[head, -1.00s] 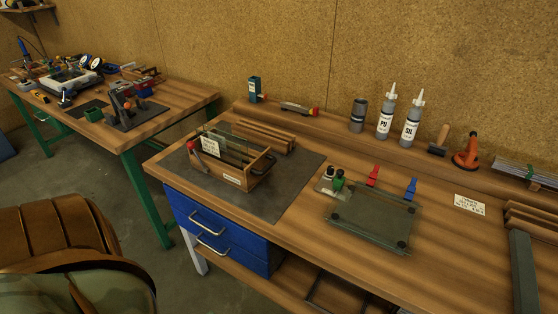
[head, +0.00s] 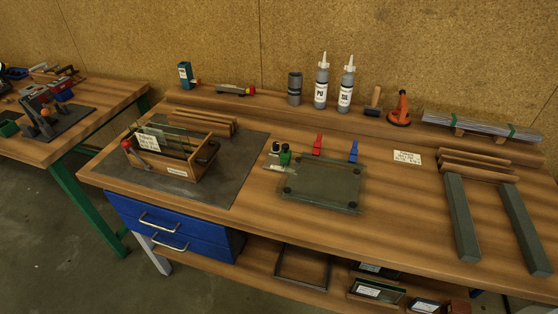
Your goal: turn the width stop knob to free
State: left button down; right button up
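I cannot single out a width stop knob. A glass plate (head: 322,189) lies on the bench with dark round pads at its corners. At its back left stand a small green-capped bottle (head: 285,155) and a small dark-capped one (head: 274,150). Two long grey bars (head: 462,217) lie apart on the right of the bench. On the other bench at the left, a dark fixture with orange-red parts (head: 44,115) is partly cut by distance and too small to read. Neither of my grippers is in view.
A wooden tray (head: 180,168) with glass panes sits on a dark mat (head: 240,172). Two bottles (head: 321,88), an orange suction lifter (head: 400,110) and a bundle of strips (head: 480,128) stand along the back. Blue drawers (head: 165,225) are below. The bench front middle is clear.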

aim_at(276, 146)
jog(key=i+j+z, duration=0.1)
jog(key=z, duration=0.25)
jog(key=j+z, duration=0.3)
jog(key=i+j+z, duration=0.1)
jog(key=z, duration=0.25)
